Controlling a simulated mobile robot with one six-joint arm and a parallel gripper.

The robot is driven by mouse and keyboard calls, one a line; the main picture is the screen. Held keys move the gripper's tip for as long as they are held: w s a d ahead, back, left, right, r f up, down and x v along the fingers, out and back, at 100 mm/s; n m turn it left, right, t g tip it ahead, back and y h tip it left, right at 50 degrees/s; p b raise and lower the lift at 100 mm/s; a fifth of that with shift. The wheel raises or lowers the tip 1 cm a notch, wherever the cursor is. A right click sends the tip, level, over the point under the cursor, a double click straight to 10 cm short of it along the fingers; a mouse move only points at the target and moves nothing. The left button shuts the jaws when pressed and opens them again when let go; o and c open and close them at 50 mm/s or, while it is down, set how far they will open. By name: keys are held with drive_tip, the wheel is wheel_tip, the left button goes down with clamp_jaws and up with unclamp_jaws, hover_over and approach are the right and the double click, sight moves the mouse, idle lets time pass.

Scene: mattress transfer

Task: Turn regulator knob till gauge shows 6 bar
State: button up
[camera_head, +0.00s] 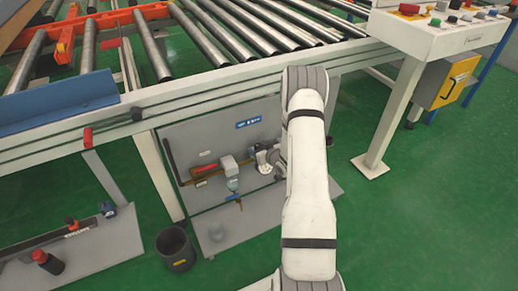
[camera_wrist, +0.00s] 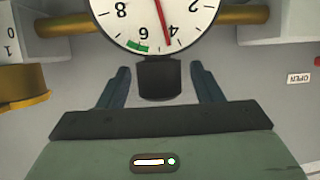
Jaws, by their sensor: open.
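The black regulator knob (camera_wrist: 160,78) shows in the wrist view just under the round white gauge (camera_wrist: 160,15). The gauge's red needle points close beside the 4, on the side toward 6. A green band lies on the rim by the 6. My gripper (camera_wrist: 162,86) is open, one dark finger on each side of the knob, with visible gaps between the fingers and the knob. The gauge's upper part is cut off by the frame. In the head view my gripper (camera_head: 267,158) is at the grey panel, and the gauge and knob cannot be made out.
The grey panel (camera_head: 185,138) carries brass piping, a red handle (camera_head: 205,168) and a blue valve (camera_head: 234,198). A roller conveyor (camera_head: 205,35) runs above it. A dark bin (camera_head: 176,247) stands on the floor at left. A yellow pipe (camera_wrist: 68,24) runs beside the gauge.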

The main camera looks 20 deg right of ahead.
drive_tip(key=shift+a, duration=0.1)
drive_tip(key=c, duration=1)
drive_tip(key=m+h+b, duration=0.3)
drive_tip(key=h, duration=0.1)
drive_tip(key=shift+f+m, duration=0.1)
drive_tip(key=shift+m, duration=0.2)
drive_tip(key=shift+m+g+h+b, duration=0.85)
drive_tip(key=shift+m+h, duration=1.05)
drive_tip(key=shift+h, duration=0.3)
drive_tip(key=o, duration=1)
